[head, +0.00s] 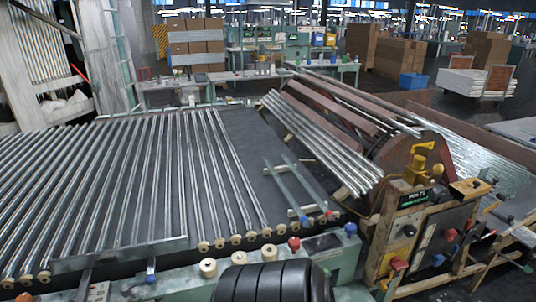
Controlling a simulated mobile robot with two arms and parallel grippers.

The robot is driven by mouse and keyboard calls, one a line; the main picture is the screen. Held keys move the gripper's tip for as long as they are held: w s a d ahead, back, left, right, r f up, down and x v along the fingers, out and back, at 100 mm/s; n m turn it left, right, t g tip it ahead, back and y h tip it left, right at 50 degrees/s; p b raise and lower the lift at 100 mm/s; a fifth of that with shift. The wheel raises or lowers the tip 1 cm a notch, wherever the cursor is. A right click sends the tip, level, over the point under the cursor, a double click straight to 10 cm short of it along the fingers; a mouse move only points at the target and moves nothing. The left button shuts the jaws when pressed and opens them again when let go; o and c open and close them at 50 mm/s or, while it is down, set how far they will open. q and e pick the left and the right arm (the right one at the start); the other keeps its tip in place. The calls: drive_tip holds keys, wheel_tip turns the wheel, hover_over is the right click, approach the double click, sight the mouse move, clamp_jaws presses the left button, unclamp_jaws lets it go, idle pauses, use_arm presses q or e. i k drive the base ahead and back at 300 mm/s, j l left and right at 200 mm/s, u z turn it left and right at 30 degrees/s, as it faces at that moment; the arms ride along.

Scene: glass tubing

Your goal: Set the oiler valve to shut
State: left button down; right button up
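No part is clearly marked as the oiler valve. A yellow fitting (421,160) stands on top of the machine at the right, above a small dark display with green characters (413,198); it may be the oiler, but I cannot tell. Its valve position is too small to read. Neither of my grippers is in view.
A wide rack of glass tubes (120,190) fills the left. More tubes (320,145) slope toward the machine. A green bench edge (180,285) with rollers and knobs runs along the front, with a black ribbed object (272,283) at the bottom. Cartons (400,55) stand behind.

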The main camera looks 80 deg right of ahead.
sight(424, 180)
drive_tip(key=z, duration=3.8)
drive_tip(key=l, duration=0.1)
